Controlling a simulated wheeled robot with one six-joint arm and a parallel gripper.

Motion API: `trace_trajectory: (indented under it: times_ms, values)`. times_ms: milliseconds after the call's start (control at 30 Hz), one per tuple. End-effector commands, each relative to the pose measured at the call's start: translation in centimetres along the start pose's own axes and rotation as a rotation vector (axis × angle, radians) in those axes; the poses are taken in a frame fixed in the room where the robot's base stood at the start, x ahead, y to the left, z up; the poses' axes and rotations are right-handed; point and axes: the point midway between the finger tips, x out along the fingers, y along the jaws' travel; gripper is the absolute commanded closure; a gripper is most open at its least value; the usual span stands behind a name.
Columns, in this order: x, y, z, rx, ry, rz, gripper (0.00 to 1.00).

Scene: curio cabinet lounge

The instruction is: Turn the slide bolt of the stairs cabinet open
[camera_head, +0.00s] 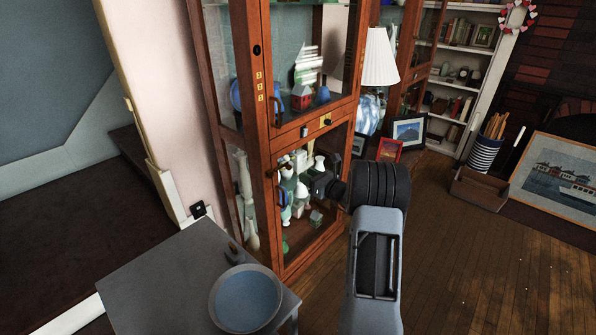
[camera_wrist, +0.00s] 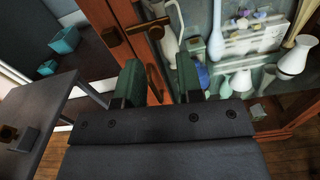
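The stairs cabinet (camera_head: 262,165) is a tall reddish-brown wooden case with glass doors, standing left of centre in the head view. In the head view, my gripper (camera_head: 318,185) is in front of the lower door.
White and green vases (camera_wrist: 292,60) stand behind the lower glass. A grey table (camera_head: 165,275) with a blue-centred round dish (camera_head: 245,300) is at the lower left. A white lamp (camera_head: 380,60) and framed pictures stand right of the cabinet.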

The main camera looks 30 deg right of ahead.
Motion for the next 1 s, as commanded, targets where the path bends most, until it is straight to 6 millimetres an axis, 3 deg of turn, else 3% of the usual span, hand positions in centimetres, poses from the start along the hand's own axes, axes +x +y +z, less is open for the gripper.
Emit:
trace_trajectory:
  times_ms: [200,400,1000]
  values:
    - [-3.7,-0.1,0.1,0.000,-0.001,-0.004,0.66]
    - [-5.4,-0.1,0.1,0.000,-0.001,-0.002,0.66]
    - [-5.8,-0.1,0.0,0.000,0.000,-0.001,0.66]
